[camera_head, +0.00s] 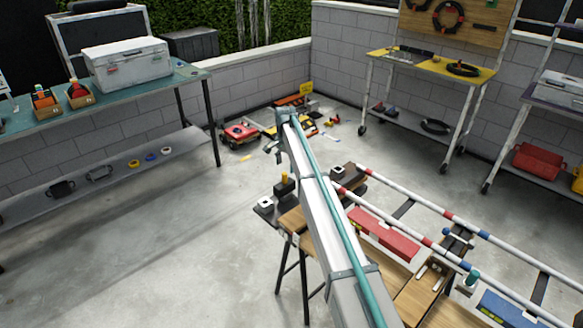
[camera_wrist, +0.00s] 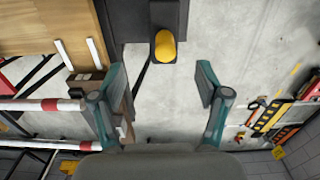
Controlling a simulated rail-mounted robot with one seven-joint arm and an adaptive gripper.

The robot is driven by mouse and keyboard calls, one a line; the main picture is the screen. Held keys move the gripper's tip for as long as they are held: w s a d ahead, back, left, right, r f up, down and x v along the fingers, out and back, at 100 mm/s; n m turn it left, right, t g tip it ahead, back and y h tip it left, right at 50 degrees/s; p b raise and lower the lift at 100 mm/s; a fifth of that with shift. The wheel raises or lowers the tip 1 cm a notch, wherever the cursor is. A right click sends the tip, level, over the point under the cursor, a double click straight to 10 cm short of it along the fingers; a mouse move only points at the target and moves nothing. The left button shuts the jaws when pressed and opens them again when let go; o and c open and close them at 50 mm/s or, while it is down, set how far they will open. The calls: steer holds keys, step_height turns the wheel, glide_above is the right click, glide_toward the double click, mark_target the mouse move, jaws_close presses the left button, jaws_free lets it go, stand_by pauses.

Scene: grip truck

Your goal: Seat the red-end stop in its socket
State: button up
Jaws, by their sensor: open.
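In the head view my arm hides most of the gripper. A dark brown block (camera_head: 350,174) sits at the red-banded rail end; I cannot make out a socket.
Red-banded white rails (camera_head: 400,228) run right over the wooden bench. A red box (camera_head: 384,234) and blue box (camera_head: 502,308) lie along them. A white-topped block (camera_head: 265,203) is beside the yellow knob. Tools (camera_head: 300,122) lie on the floor behind. The left floor is clear.

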mark_target(285, 178)
steer(key=shift+w+a+r, duration=0.1)
steer(key=shift+w+a, duration=0.1)
steer(key=shift+w, duration=0.2)
step_height(285, 178, down, 11)
steer(key=shift+s+r+p, duration=0.1)
steer(key=shift+p, duration=0.95)
steer(key=c, duration=1.4)
steer(key=o, duration=0.6)
steer(key=shift+c, duration=1.3)
steer(key=shift+r+p, duration=0.5)
steer(key=shift+r, duration=0.8)
steer(key=shift+r+p, duration=0.9)
steer(key=shift+r, duration=1.55)
